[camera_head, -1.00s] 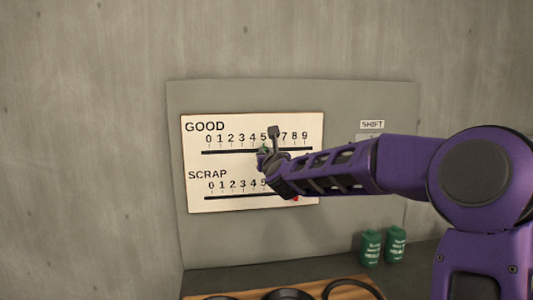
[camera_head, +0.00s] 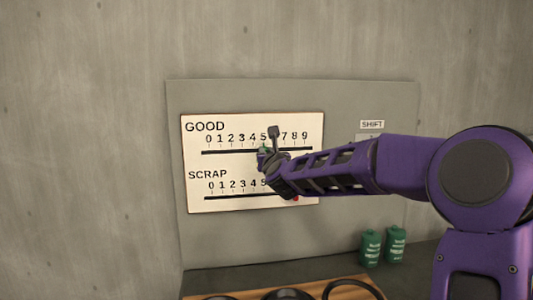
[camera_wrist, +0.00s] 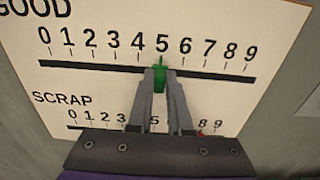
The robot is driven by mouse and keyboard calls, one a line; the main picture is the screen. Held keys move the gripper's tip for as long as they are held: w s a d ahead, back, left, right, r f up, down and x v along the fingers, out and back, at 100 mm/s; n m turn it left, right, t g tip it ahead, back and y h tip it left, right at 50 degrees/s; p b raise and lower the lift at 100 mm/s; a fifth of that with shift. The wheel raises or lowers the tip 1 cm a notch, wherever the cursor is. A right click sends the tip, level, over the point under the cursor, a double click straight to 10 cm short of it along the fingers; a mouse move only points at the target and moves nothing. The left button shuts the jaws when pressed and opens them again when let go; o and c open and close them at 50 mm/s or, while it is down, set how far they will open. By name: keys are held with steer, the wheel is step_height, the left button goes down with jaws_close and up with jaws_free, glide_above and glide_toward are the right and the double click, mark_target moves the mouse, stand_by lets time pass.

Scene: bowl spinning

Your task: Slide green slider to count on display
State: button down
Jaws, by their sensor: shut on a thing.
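The green slider (camera_wrist: 160,78) sits on the black GOOD track (camera_wrist: 100,66) on the white count board (camera_head: 196,166). In the wrist view its pointer stands at the 5. My gripper (camera_wrist: 160,74) is shut on the green slider, one finger on each side. In the head view the slider (camera_head: 263,151) shows small beside my gripper (camera_head: 266,158), and my arm covers part of the board. The red slider (camera_wrist: 201,135) on the SCRAP track (camera_wrist: 80,128) is mostly hidden behind my gripper, near the 8. A SHIFT label (camera_head: 372,125) is on the panel at right; the display below it is mostly hidden by my arm.
The board hangs on a grey panel (camera_head: 230,240) against a concrete wall. Two green containers (camera_head: 396,245) stand on the dark surface at lower right. A wooden board (camera_head: 340,282) with dark round things lies at the bottom.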

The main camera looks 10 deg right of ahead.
steer(key=d+b, duration=0.4)
steer(key=d, duration=0.1)
steer(key=shift+d+f+b, duration=0.25)
steer(key=shift+b, duration=0.1)
steer(key=shift+d+r, duration=0.2)
steer(key=shift+d, duration=0.3)
steer(key=c, duration=0.8)
jaws_free()
steer(key=shift+c, duration=0.2)
steer(key=shift+s, duration=0.1)
